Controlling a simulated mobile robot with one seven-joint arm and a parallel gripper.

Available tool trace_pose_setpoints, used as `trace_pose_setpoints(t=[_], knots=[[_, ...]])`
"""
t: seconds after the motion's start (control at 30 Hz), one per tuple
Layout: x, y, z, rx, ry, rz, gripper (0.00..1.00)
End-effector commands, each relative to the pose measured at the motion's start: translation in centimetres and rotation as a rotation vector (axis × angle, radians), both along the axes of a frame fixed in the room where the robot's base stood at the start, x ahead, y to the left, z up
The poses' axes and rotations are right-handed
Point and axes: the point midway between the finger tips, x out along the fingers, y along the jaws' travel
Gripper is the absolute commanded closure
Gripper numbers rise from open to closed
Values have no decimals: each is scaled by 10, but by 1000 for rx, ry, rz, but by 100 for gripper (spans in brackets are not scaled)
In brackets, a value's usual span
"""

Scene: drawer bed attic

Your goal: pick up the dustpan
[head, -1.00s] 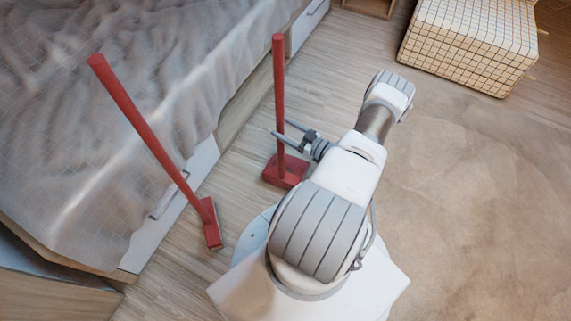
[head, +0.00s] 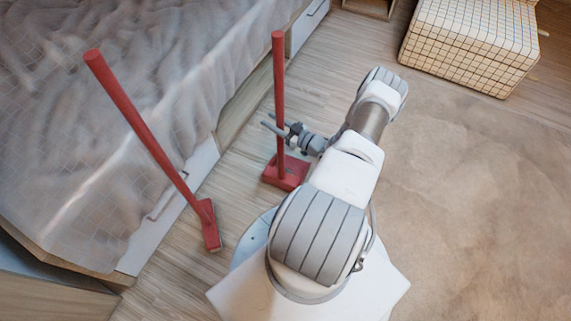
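The dustpan (head: 285,172) is red, with a flat pan on the floor and a long handle (head: 279,80) standing upright beside the bed. My gripper (head: 268,120) is at the lower half of this handle, reaching in from the right. Its two fingers look spread, with the handle seemingly between them and the tips showing past it on the left. I cannot tell whether either finger touches the handle. A second red long-handled tool, seemingly a broom (head: 143,135), leans to the left with its head on the floor.
The bed (head: 90,140) with a grey cover and drawers (head: 184,188) stands close on the left. A checkered ottoman (head: 470,45) is at the upper right. A beige rug (head: 470,200) covers open floor on the right.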

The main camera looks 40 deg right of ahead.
Motion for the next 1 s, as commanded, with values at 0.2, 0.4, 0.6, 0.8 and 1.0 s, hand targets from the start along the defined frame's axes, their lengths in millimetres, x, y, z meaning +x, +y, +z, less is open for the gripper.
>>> trace_pose_setpoints(t=[0.2,0.4,0.6,0.8,1.0], knots=[[0,0,0,0,0,0,100],[0,0,0,0,1,0,100],[0,0,-1,1,1,0,100],[0,0,-1,1,1,0,100],[0,0,-1,1,1,0,100]])
